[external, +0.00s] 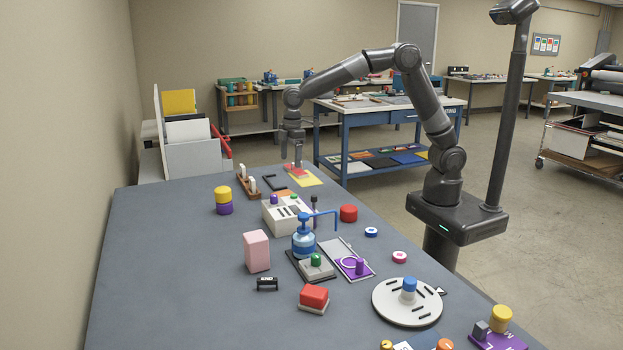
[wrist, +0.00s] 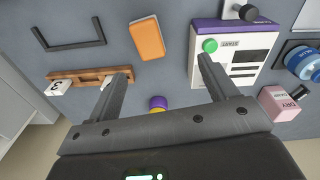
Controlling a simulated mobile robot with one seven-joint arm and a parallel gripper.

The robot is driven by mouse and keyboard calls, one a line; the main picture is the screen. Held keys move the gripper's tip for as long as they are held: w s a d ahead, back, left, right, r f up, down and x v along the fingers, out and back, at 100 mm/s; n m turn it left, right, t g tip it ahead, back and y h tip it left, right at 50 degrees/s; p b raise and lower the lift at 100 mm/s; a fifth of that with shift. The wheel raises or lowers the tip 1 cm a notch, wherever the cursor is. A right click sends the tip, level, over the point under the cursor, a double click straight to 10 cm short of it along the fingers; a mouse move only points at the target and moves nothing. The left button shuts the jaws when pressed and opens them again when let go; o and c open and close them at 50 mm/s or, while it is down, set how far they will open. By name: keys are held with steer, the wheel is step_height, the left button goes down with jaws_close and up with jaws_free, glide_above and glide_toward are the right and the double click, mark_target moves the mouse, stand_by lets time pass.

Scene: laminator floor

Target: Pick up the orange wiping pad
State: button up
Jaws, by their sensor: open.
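The orange wiping pad (wrist: 147,38) lies flat on the grey bench in the wrist view, a rounded block with a pale edge. It is above and between my open fingers in that picture, apart from them, and nothing is held. My gripper (wrist: 165,64) also shows in the external view (external: 298,165), pointing down over the far end of the bench.
A wooden rack (wrist: 85,75) and black bracket (wrist: 68,44) lie left of the pad in the wrist view. A white box with a green knob (wrist: 209,45) stands to its right. A yellow-and-purple cylinder (wrist: 157,102) shows between my fingers. A blue pump bottle (external: 304,242) stands nearer the camera.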

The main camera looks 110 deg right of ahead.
glide_above(283, 193)
step_height(283, 193, down, 4)
steer(key=shift+g, duration=0.3)
steer(key=f, duration=0.6)
steer(key=shift+w+d+f, duration=0.1)
steer(key=shift+w+f, duration=0.1)
steer(key=shift+w, duration=0.05)
steer(key=shift+s+a+f, duration=0.1)
steer(key=shift+f, duration=1.25)
steer(key=shift+s+a+f, duration=0.1)
steer(key=shift+f, duration=1.2)
steer(key=shift+c, duration=0.5)
steer(key=c, duration=1)
steer(key=shift+r, duration=0.15)
